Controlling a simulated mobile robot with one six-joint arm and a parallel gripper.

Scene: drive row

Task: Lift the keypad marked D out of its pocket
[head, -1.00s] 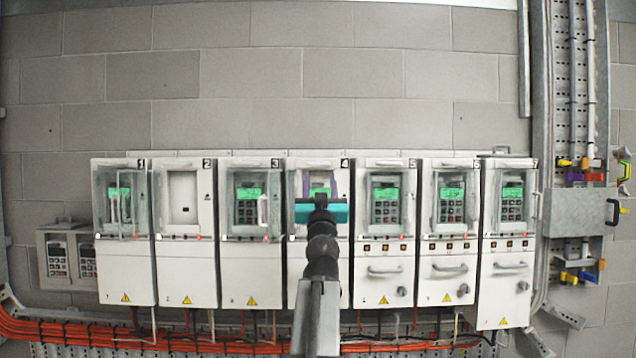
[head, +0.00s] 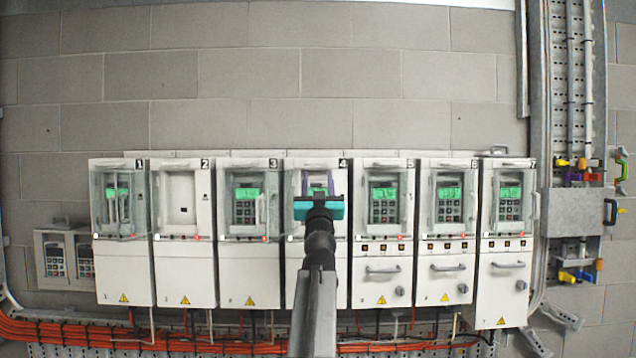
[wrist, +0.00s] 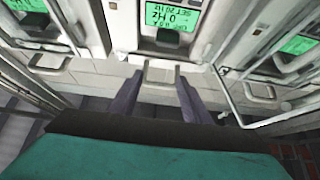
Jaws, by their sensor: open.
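Keypads with green screens sit in the fronts of the numbered drives. No letter D is readable on any of them. In the head view my gripper (head: 317,180) is in front of drive 4, its two purple fingers apart. A keypad (head: 318,191) shows partly between the fingers; my gripper body hides its lower part. In the wrist view a keypad with a lit screen (wrist: 173,16) appears upside down beyond the open, empty fingers (wrist: 161,82). A pale handle-like bracket (wrist: 160,73) shows between the fingertips; I cannot tell if they touch it.
Drive 2 has an empty keypad pocket (head: 182,191). Two keypads stand in a wall holder (head: 55,262) at the left. Drives 3 (head: 246,206) and 5 (head: 383,203) flank my gripper closely. Orange cables (head: 240,347) run below.

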